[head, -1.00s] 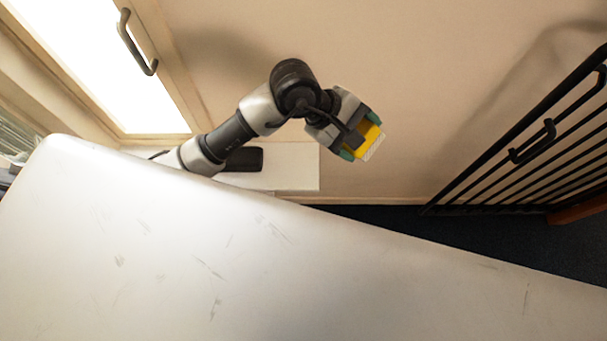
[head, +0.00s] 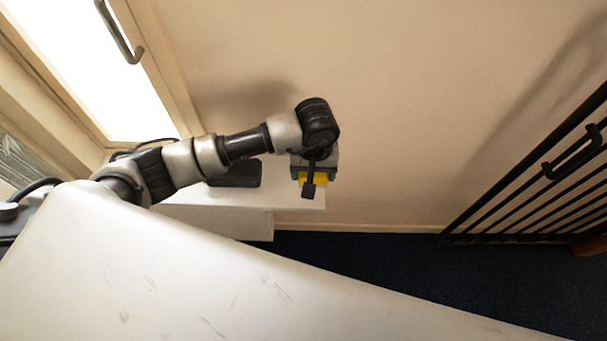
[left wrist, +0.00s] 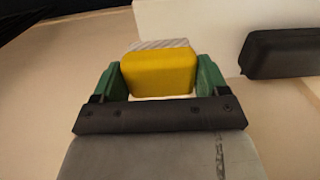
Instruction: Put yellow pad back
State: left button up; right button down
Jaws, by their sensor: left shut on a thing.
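The yellow pad (head: 317,179) is held in my left gripper (head: 314,178), at the end of the arm from the left. In the left wrist view the yellow pad (left wrist: 158,74) sits between the two green fingertips of my left gripper (left wrist: 160,78), which touch its sides. A grey-white striped layer shows on the pad's far side. In the head view the gripper points down by the right end of a white shelf, and its wrist partly hides the pad. I cannot tell its height over the shelf. My right gripper is not in view.
A dark case (head: 236,175) lies on the white shelf (head: 285,198) against the wall; it shows in the left wrist view (left wrist: 282,52). A bright window (head: 95,75) with a handle is at the left. A black railing (head: 535,195) stands at the right. Dark floor (head: 370,262) lies between.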

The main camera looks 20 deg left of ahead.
aim_at(303, 174)
pick_arm(q)
jog(key=a+f, duration=0.1)
jog(key=w+a+f, duration=0.1)
jog(key=shift+w+a, duration=0.3)
jog(key=shift+a, duration=0.05)
notch_tip(303, 174, down, 4)
jog(key=shift+r, duration=0.1)
jog(key=o, duration=0.8)
jog(key=shift+r, duration=0.2)
notch_tip(303, 174, up, 10)
jog(key=shift+r, duration=0.75)
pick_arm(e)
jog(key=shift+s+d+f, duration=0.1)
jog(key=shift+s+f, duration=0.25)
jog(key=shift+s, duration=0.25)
